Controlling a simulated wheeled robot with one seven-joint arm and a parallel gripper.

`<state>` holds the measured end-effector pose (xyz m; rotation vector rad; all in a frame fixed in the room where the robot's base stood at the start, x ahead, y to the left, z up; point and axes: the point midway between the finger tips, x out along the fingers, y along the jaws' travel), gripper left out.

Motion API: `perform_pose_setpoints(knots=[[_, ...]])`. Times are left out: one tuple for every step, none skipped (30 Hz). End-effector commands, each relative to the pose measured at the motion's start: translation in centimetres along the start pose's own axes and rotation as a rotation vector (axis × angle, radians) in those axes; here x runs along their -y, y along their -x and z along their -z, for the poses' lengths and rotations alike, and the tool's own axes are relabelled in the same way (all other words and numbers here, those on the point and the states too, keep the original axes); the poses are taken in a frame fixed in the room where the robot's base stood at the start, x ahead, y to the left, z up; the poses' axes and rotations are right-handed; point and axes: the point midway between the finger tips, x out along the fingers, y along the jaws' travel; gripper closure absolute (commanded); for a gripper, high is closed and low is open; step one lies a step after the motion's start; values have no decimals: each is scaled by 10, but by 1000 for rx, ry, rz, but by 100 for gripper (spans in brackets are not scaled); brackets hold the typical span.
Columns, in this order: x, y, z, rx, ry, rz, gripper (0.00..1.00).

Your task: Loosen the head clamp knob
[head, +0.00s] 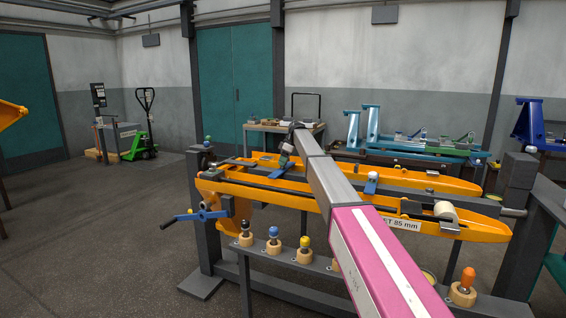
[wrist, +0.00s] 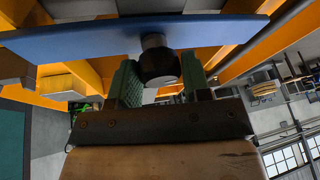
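A dark, rounded knob (wrist: 159,67) on a short grey stem hangs from a blue bar (wrist: 130,38) in the wrist view. My gripper (wrist: 162,80) has its two green-padded fingers on either side of the knob, with little or no gap seen. Whether the pads touch or press it, I cannot tell. In the head view my gripper (head: 288,152) is small and dark, over the far side of the orange fork frame (head: 262,196). The knob cannot be made out there. My grey and pink arm hides part of the frame.
A blue crank handle (head: 203,215) sticks out at the frame's left end. A shelf in front holds several knobbed wooden pieces, one with a blue top (head: 273,243). A white roller (head: 444,210) is at the right. Floor at the left is clear.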

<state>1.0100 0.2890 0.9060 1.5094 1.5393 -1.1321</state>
Motion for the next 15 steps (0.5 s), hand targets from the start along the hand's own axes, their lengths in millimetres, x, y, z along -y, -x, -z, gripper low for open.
perform_pose_setpoints(knots=[[1,-2,-1,2,-1,2,41],[1,-2,-1,2,-1,2,31],[1,-1,-1,2,-1,2,31],[1,-1,-1,1,-1,1,31],[1,-1,-1,1,-1,1,31],[0,-1,-1,1,-1,1,31],[0,-1,-1,1,-1,1,31],[0,-1,0,1,-1,1,31],[0,-1,0,0,-1,0,31],[0,0,0,0,-1,0,31],[0,0,0,0,-1,0,31],[0,1,0,0,-1,0,31],[0,2,0,0,-1,0,31],[0,3,0,0,-1,0,31],[0,5,0,0,-1,0,31]])
